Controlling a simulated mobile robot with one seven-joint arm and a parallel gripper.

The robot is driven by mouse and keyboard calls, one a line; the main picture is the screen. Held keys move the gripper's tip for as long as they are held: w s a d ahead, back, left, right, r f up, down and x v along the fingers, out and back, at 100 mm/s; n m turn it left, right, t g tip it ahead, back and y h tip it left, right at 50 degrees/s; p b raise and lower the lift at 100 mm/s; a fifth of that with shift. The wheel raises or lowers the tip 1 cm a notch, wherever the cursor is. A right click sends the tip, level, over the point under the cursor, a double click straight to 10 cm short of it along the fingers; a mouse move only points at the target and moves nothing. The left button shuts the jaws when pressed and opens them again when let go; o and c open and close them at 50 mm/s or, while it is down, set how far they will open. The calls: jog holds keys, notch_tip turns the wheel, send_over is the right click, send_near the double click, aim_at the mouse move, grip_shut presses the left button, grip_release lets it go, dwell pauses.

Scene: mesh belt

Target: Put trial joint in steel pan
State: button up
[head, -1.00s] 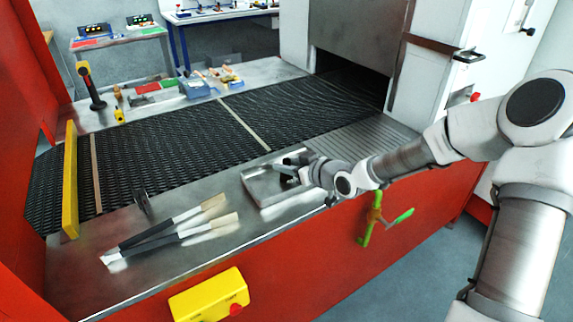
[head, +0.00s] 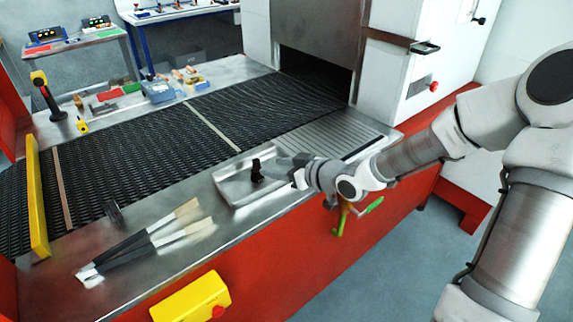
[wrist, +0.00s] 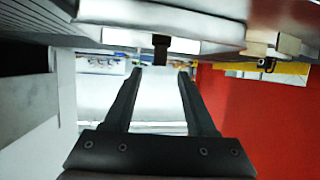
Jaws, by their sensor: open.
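The steel pan (head: 232,193) is a shallow square tray on the steel ledge in front of the belt. A small dark upright piece, which I take to be the trial joint (head: 256,171), stands in the pan. My gripper (head: 281,167) is low at the pan's right side, pointing left towards the dark piece. In the wrist view, which looks upside down, the open fingers (wrist: 160,73) have nothing between them. The dark piece (wrist: 160,46) is just beyond their tips, apart from them. The pan (wrist: 120,12) shows there as a pale band at the top.
A yellow box with a red button (head: 190,298) is on the red front. A green-handled valve (head: 350,213) hangs below my gripper. The mesh belt (head: 150,135) is clear.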

jog(key=shift+p+v, duration=0.4)
jog(key=shift+v, duration=1.45)
